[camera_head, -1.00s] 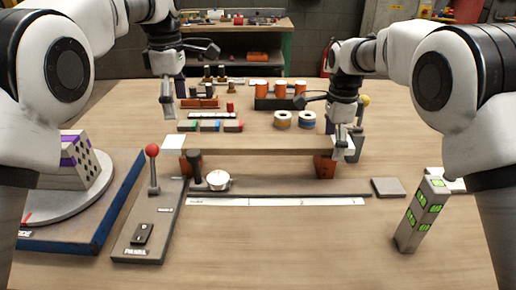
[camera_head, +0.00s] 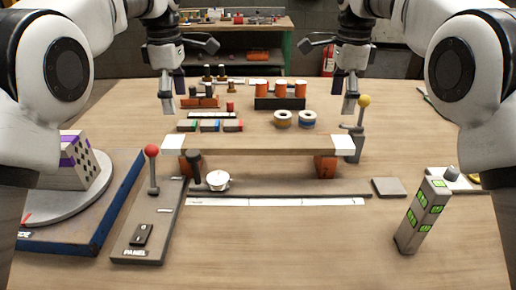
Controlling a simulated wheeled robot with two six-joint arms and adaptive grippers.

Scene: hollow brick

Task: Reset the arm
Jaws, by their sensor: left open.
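My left gripper (camera_head: 173,97) hangs above the back left of the table, empty, with its fingers apart. My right gripper (camera_head: 343,96) hangs at about the same height on the right, in a mirrored pose, also empty with its fingers apart. Both are clear of the things below them. The hollow brick (camera_head: 91,170), white and purple with dark holes, sits on a grey round turntable (camera_head: 68,205) at the left, partly hidden by my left arm.
A plank bridge (camera_head: 250,143) with white ends stands mid-table. A red-knobbed lever panel (camera_head: 150,225) is at left, a yellow-knobbed lever (camera_head: 358,143) at right. A grey post with green marks (camera_head: 420,222) stands front right. Orange rolls (camera_head: 280,92) are behind. The front middle is clear.

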